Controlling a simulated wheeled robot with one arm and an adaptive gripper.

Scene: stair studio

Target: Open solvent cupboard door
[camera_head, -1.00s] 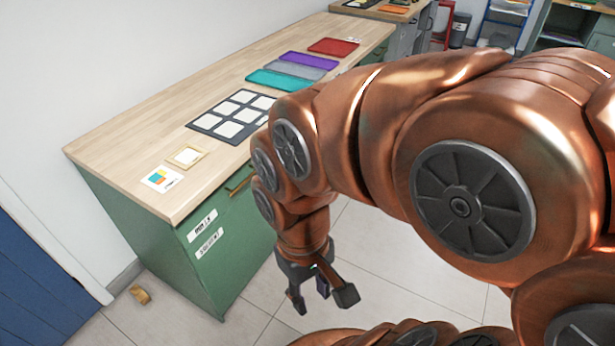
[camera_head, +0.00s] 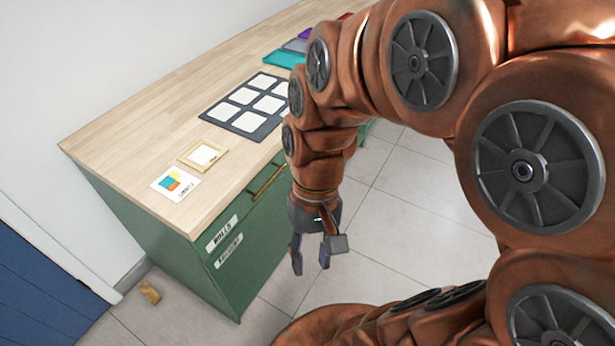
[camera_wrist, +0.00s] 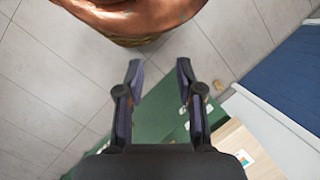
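The green cupboard (camera_head: 207,263) stands under the wooden worktop, with labels on its front reading roughly "ROLLS" (camera_head: 222,234) and, below, a second label (camera_head: 229,252) that looks like "SOLVENT". A brass bar handle (camera_head: 267,178) shows near the top of the front. I cannot make out the solvent door's own handle; my arm covers part of the front. My gripper (camera_head: 322,262) hangs in front of the cupboard, pointing down, its fingers apart and empty. In the wrist view the open fingers (camera_wrist: 160,72) show with the green front (camera_wrist: 150,122) beyond and below them.
The worktop (camera_head: 135,127) carries a colour card (camera_head: 175,184), a small wooden frame (camera_head: 203,155), a dark board with white cards (camera_head: 247,105) and a teal tray (camera_head: 284,59). A small tan block (camera_head: 149,292) lies on the floor by the blue panel (camera_head: 35,285). Tiled floor is open at the right.

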